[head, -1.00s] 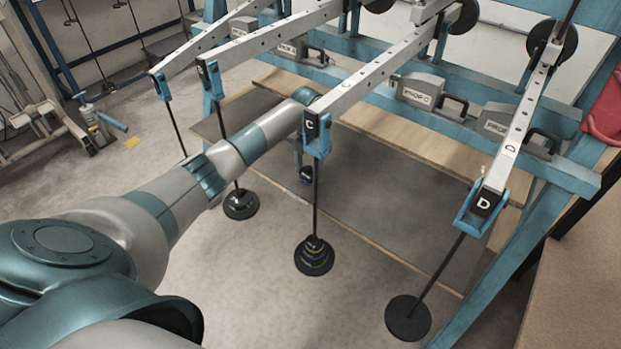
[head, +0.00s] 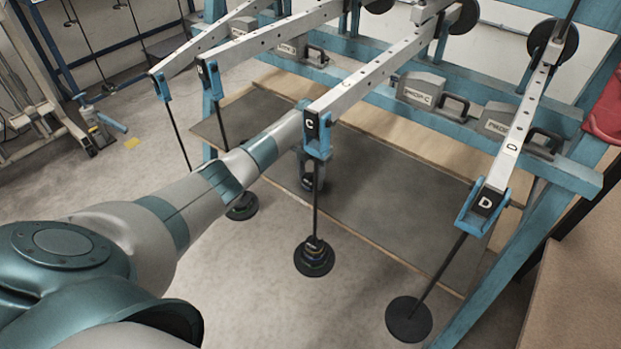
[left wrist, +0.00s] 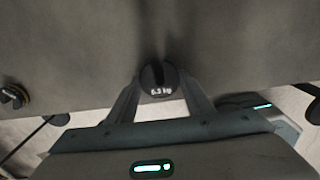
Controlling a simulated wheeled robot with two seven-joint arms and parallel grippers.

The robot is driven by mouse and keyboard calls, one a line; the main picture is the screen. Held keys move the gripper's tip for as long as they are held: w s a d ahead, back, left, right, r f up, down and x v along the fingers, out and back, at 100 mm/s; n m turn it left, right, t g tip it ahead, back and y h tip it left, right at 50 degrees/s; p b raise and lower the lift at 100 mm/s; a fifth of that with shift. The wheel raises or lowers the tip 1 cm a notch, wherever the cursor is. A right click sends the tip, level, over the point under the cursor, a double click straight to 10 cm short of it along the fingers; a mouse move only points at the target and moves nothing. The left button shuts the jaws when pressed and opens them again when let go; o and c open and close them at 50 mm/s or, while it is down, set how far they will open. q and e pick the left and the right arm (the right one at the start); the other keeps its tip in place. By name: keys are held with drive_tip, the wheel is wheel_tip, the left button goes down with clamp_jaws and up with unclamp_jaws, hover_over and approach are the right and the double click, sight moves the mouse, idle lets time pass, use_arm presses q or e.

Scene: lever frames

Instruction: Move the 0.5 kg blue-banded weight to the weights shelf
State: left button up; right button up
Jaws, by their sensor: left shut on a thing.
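My left gripper (head: 311,178) is low over the grey-topped, wood-edged board under the rack (head: 390,215), partly hidden behind lever C's hanger. In the left wrist view its two fingers (left wrist: 159,84) are shut on a small black weight (left wrist: 157,78) marked 0.5 kg. No blue band can be made out on it. The grey surface (left wrist: 75,50) fills the upper part of that view, with a dark shadow by the weight. I cannot tell whether the weight touches the surface. My right gripper is not in view.
Lever C's hanger (head: 314,257) carries stacked discs close in front of my left gripper. Lever D's hanger (head: 408,319) hangs at the right. A black weight with a yellowish band (left wrist: 14,96) shows at the left in the wrist view. The board's right part is clear.

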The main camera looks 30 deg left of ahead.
use_arm(q)
drive_tip(key=shift+f, duration=0.25)
drive_tip(key=shift+f, duration=0.15)
drive_tip(key=o, duration=1.6)
wheel_tip(320, 180, up, 12)
